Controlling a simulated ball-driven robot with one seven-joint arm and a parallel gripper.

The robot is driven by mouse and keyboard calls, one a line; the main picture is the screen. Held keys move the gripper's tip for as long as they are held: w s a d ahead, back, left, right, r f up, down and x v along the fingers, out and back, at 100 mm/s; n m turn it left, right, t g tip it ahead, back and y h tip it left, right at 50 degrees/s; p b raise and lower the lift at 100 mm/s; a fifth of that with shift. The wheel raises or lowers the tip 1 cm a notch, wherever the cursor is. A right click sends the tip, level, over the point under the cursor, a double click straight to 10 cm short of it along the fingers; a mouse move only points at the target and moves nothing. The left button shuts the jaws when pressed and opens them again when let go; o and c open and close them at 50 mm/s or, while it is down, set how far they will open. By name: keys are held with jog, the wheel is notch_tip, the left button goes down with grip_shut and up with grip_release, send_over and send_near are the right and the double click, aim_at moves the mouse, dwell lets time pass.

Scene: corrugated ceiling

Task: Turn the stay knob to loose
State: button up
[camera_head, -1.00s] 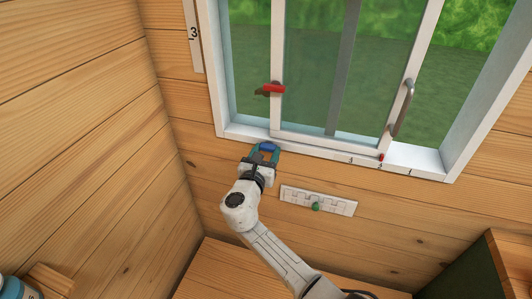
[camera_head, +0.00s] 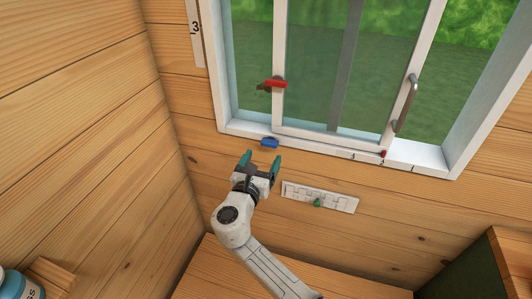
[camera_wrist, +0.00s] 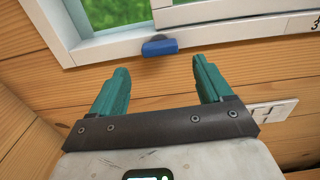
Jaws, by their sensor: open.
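A blue knob (camera_head: 269,143), apparently the stay knob, sits on the lower rail of the white window frame, near its left corner. It also shows in the wrist view (camera_wrist: 160,47), just beyond my fingertips, its long side lying roughly along the rail. No mark for loose is readable beside it. My gripper (camera_head: 262,158) is open and empty, with teal fingers pointing at the knob from below. In the wrist view the fingers (camera_wrist: 161,68) are spread wider than the knob, with a clear gap between them and it.
A red handle (camera_head: 275,84) is on the sliding sash, and a grey pull handle (camera_head: 405,103) is to its right. A small red marker (camera_head: 383,154) sits on the sill's scale. A white slotted plate (camera_head: 338,199) with a green knob (camera_head: 318,203) is on the wall, right of my gripper.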

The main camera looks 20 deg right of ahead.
jog(key=shift+b+v, duration=0.3)
jog(key=shift+v, duration=2.5)
jog(key=s+d+f+m+g+y+b, duration=0.1)
jog(key=s+d+f+m+g+y, duration=0.1)
jog(key=s+d+f+m+g, duration=0.45)
jog(key=s+d+f+m+g+y, duration=0.1)
jog(key=s+d+f+m+g, duration=0.2)
jog(key=s+d+f+m, duration=0.6)
jog(key=s+f+m+g+y, duration=0.1)
jog(key=s+m+g+y, duration=0.1)
jog(key=s+m, duration=0.5)
jog(key=s+a+f+m+g+y+b, duration=0.1)
jog(key=s+m+y, duration=0.4)
jog(key=s, duration=1.3)
jog(key=shift+a+f+m+g, duration=0.15)
jog(key=shift+f+m+g, duration=0.45)
jog(key=shift+m, duration=0.55)
jog(key=shift+c, duration=0.2)
